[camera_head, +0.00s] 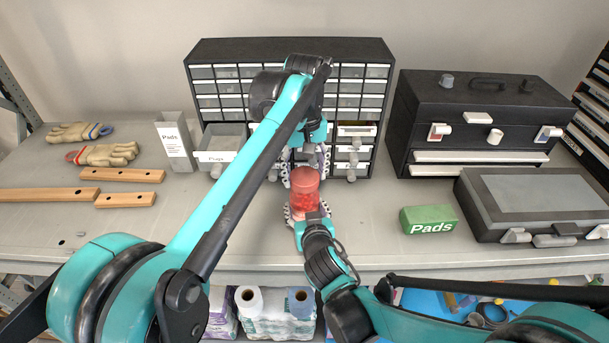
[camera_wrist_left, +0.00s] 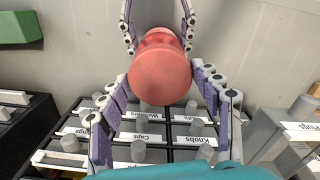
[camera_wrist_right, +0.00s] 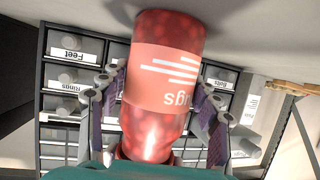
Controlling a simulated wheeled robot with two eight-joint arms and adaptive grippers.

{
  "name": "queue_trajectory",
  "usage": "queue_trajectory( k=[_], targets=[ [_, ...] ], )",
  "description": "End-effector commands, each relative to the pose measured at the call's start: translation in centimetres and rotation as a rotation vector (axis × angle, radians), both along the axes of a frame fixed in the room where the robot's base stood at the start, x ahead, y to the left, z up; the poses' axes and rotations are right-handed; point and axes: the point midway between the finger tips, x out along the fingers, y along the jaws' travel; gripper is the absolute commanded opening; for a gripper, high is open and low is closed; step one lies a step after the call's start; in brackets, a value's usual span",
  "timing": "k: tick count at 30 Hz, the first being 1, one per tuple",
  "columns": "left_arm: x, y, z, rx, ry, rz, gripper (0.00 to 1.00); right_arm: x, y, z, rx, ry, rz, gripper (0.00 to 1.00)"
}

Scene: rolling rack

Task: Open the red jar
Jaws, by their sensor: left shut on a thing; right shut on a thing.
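The red jar (camera_head: 304,192), see-through with a pale red top, is upright near the middle of the counter, in front of the drawer cabinet. My right gripper (camera_head: 306,210) comes from the front and is shut around the lower body. In the right wrist view the jar's label (camera_wrist_right: 163,75) shows upside down, with letters ending in "ugs".
The drawer cabinet (camera_head: 220,75) stands close behind the jar, with an open Plugs drawer (camera_head: 218,155). A green Pads block (camera_head: 428,218) and a dark case (camera_head: 480,200) are at right. Gloves (camera_head: 105,153) and wooden bars (camera_head: 130,175) lie at left.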

Motion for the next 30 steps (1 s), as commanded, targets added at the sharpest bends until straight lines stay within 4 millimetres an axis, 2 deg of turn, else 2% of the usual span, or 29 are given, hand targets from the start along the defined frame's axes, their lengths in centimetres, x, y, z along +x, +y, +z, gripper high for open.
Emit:
queue_trajectory(
  k=[9, 18, 26, 27, 30],
  targets=[
    [0.0, 0.0, 0.2, 0.000, 0.000, 0.000, 0.29, 0.0, 0.0, 0.0, -0.001, 0.001, -0.001, 0.00],
    [0.0, 0.0, 3.6, 0.000, 0.000, 0.000, 0.29, 0.0, 0.0, 0.0, -0.001, 0.001, -0.001, 0.00],
    [0.0, 0.0, 4.0, 0.000, 0.000, 0.000, 0.29, 0.0, 0.0, 0.0, -0.001, 0.001, -0.001, 0.00],
    [0.0, 0.0, 4.0, 0.000, 0.000, 0.000, 0.29, 0.0, 0.0, 0.0, -0.001, 0.001, -0.001, 0.65],
    [0.0, 0.0, 4.0, 0.000, 0.000, 0.000, 0.29, 0.0, 0.0, 0.0, 0.000, 0.001, 0.000, 0.87]
  ],
)
